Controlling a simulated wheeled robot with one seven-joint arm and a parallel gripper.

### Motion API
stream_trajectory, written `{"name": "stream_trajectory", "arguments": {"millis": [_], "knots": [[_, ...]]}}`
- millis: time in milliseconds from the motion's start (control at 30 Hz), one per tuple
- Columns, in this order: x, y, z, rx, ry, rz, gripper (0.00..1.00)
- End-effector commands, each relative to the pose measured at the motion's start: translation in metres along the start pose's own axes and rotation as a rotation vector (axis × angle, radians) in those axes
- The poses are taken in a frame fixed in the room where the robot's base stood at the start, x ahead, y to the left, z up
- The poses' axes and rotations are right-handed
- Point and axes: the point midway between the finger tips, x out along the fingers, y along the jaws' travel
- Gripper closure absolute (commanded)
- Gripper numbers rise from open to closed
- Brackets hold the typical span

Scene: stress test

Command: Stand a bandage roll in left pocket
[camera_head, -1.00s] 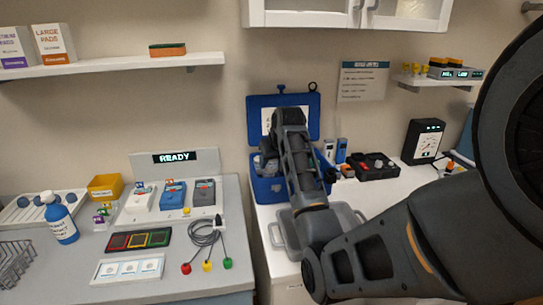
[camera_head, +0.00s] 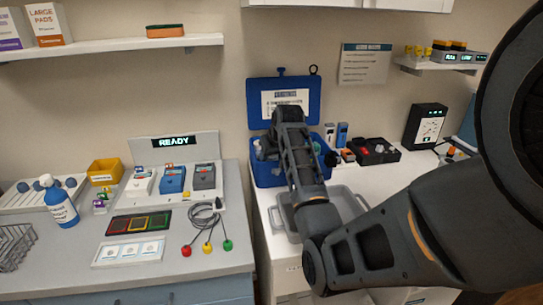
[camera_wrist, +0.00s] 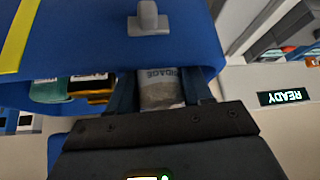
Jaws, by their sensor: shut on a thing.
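The blue kit box (camera_head: 268,178) stands on the right counter with its lid (camera_head: 256,88) raised. In the wrist view the box's blue wall (camera_wrist: 85,30) fills the upper left. My gripper (camera_wrist: 160,84) is shut on a pale bandage roll (camera_wrist: 158,95) with printed lettering, one finger on each side. The roll is at the edge of the box opening in that view; its lower end and the pocket floor are hidden. In the head view my arm covers the gripper and the middle of the box. I cannot tell which pocket the roll is over.
Teal and yellow packs (camera_wrist: 90,88) lie in the box beside the gripper. A grey tray (camera_head: 345,203) is in front of the box. A black organiser (camera_head: 372,152) stands to its right. The left counter holds a READY panel (camera_head: 175,142) and a blue bottle (camera_head: 62,206).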

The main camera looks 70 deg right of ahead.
Motion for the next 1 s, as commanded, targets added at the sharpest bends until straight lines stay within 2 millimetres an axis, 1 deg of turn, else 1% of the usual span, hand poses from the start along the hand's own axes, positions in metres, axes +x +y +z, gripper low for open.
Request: {"name": "stream_trajectory", "arguments": {"millis": [267,300,567,867,1000], "knots": [[0.000,0.000,0.000,0.000,0.000,0.000,0.79],[0.000,0.000,0.000,0.000,0.000,0.000,0.47],[0.000,0.000,0.000,0.000,0.000,0.000,0.22],[-0.002,-0.001,0.000,-0.001,0.000,-0.002,0.21],[-0.017,-0.001,0.000,-0.001,0.002,-0.002,0.21]]}}
